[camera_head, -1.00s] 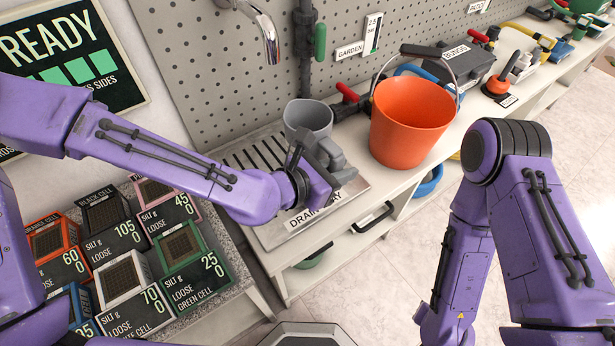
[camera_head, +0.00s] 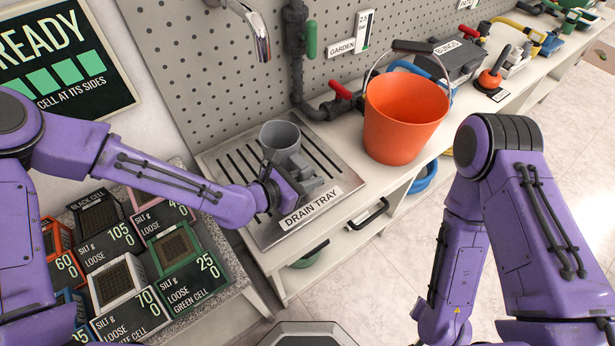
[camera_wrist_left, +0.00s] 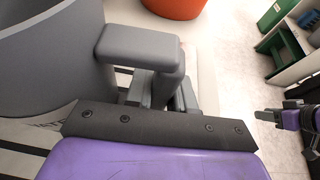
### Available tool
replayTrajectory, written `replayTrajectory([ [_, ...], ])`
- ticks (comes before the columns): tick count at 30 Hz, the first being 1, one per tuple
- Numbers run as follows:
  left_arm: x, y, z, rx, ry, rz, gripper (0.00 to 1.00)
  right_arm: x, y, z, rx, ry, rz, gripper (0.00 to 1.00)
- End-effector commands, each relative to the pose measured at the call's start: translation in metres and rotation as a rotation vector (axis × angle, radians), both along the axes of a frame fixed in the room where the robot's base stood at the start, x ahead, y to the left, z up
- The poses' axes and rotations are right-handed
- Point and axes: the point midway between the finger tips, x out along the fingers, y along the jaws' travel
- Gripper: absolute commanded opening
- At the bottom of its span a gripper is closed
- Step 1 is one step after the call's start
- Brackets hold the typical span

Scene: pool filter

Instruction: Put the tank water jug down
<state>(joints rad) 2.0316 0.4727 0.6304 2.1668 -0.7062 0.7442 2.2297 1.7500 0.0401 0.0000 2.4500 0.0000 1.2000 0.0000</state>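The tank water jug is a grey, open-topped jug (camera_head: 280,137) standing upright at the drain tray (camera_head: 238,204). It looks set on the slats, but I cannot tell whether its base touches them. My left gripper (camera_head: 304,178) is at the jug's near right side, shut on its handle. In the left wrist view the jug wall (camera_wrist_left: 50,60) fills the left, and the handle (camera_wrist_left: 140,45) runs between the fingers (camera_wrist_left: 160,92). In that view a dark end of my right arm (camera_wrist_left: 270,116) shows small at the right edge, its fingers unclear.
An orange bucket (camera_head: 403,125) stands on the counter right of the tray. A tap spout (camera_head: 261,45) hangs above and behind the jug. A grey pipe with a red-handled valve (camera_head: 340,90) is behind the tray. Labelled cells (camera_head: 180,250) sit at the lower left.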

Motion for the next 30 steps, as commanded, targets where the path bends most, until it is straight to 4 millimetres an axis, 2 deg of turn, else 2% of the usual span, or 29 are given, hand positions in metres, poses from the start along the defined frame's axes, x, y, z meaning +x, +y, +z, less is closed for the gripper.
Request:
replayTrajectory([
  [1,0.000,0.000,0.000,-0.001,0.001,0.000,0.36,0.000,0.000,0.000,0.000,0.000,0.000,0.34],
  [2,0.000,0.000,0.000,-0.001,0.001,0.000,0.46,0.000,0.000,0.000,0.000,0.000,0.000,0.34],
  [3,0.000,0.000,0.000,-0.001,0.001,0.000,0.49,0.000,0.000,0.000,0.000,0.000,0.000,0.34],
  [10,0.000,0.000,0.000,0.000,0.000,0.000,0.49,0.000,0.000,0.000,0.000,0.000,0.000,0.34],
  [13,-0.001,0.001,0.006,0.000,0.000,0.001,0.49,0.000,0.000,0.004,0.000,0.000,0.000,0.34],
  [17,-0.014,0.020,0.015,-0.003,0.000,0.005,0.49,0.000,0.000,0.002,0.000,0.000,0.000,0.34],
  [24,-0.050,0.065,0.040,-0.006,-0.001,0.006,0.49,0.000,0.000,0.006,0.000,0.000,0.000,0.34],
  [30,-0.066,0.084,0.051,-0.001,0.002,0.003,0.49,0.000,0.000,0.020,0.000,0.000,0.000,0.34],
])
